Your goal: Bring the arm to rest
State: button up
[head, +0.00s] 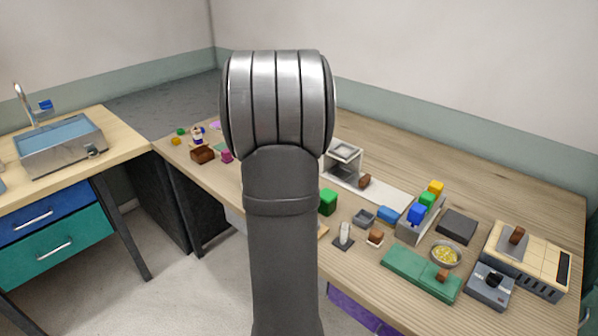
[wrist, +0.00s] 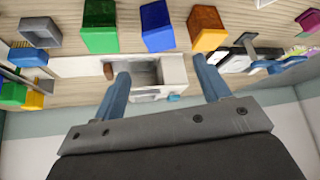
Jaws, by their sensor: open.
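My arm fills the middle of the head view and hides my gripper there. In the wrist view my gripper (wrist: 162,84) is open, with its two blue-grey fingers wide apart and nothing between them touching either one. Beyond the fingers, a white and grey box-like device (wrist: 150,75) shows on the wooden table. A green block (wrist: 100,27), a blue block (wrist: 157,26) and an orange block (wrist: 206,28) stand in a row near the top of that view, apart from the fingers.
The wooden table (head: 400,150) is crowded at right with a green block (head: 328,202), a green tray (head: 420,274), a bowl of yellow bits (head: 445,254) and a toaster-like device (head: 525,262). A sink (head: 62,145) stands on the left counter. The table's back strip is clear.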

jog(key=shift+f, duration=0.1)
jog(key=x, duration=1.2)
jog(key=shift+f, duration=0.15)
jog(key=shift+r, duration=0.2)
jog(key=shift+s+r, duration=0.1)
